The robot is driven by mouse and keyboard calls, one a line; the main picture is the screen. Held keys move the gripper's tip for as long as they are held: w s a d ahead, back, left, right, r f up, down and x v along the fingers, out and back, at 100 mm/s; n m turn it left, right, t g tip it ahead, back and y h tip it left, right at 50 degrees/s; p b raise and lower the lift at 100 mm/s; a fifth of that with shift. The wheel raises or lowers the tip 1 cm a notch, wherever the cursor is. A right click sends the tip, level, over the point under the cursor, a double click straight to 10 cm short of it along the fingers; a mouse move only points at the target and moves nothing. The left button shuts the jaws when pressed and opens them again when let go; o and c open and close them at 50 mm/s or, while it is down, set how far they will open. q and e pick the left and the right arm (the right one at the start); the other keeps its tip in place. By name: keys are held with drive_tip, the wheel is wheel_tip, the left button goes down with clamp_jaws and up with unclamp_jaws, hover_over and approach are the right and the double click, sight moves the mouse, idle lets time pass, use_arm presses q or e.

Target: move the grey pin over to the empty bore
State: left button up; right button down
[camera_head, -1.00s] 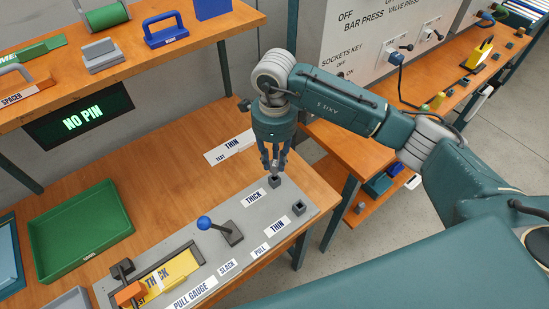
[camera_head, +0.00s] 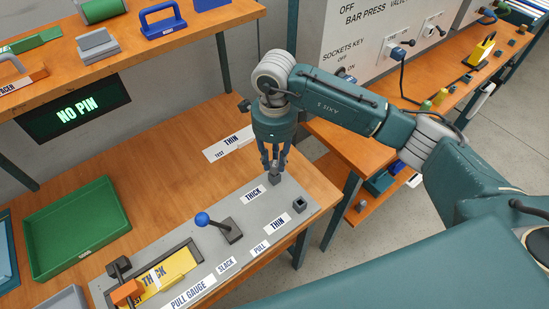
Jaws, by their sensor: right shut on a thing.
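My right gripper (camera_head: 275,169) points straight down over the grey block of the bore (camera_head: 275,180) beside the THICK label. It is shut on the grey pin, which is mostly hidden between the fingertips. The fingertips are just above or at the top of that block; I cannot tell whether the pin is inside it. The other bore (camera_head: 299,205), a small grey block beside the THIN label, looks empty with a dark opening. Both stand on the grey gauge plate (camera_head: 254,220). My left gripper is not in view.
A blue-knobbed lever (camera_head: 203,219) stands on the plate left of the bores. A yellow THICK piece (camera_head: 170,274) and an orange part (camera_head: 127,291) lie further left. A green tray (camera_head: 78,229) is at the left. The sign (camera_head: 77,109) reads NO PIN.

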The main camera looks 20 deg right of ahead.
sight(275, 164)
drive_tip(key=shift+f+b, duration=0.9)
drive_tip(key=shift+f, duration=0.1)
drive_tip(key=c, duration=1.4)
unclamp_jaws()
drive_tip(key=shift+r, duration=0.2)
wheel_tip(275, 164, up, 12)
drive_tip(key=shift+f, duration=0.15)
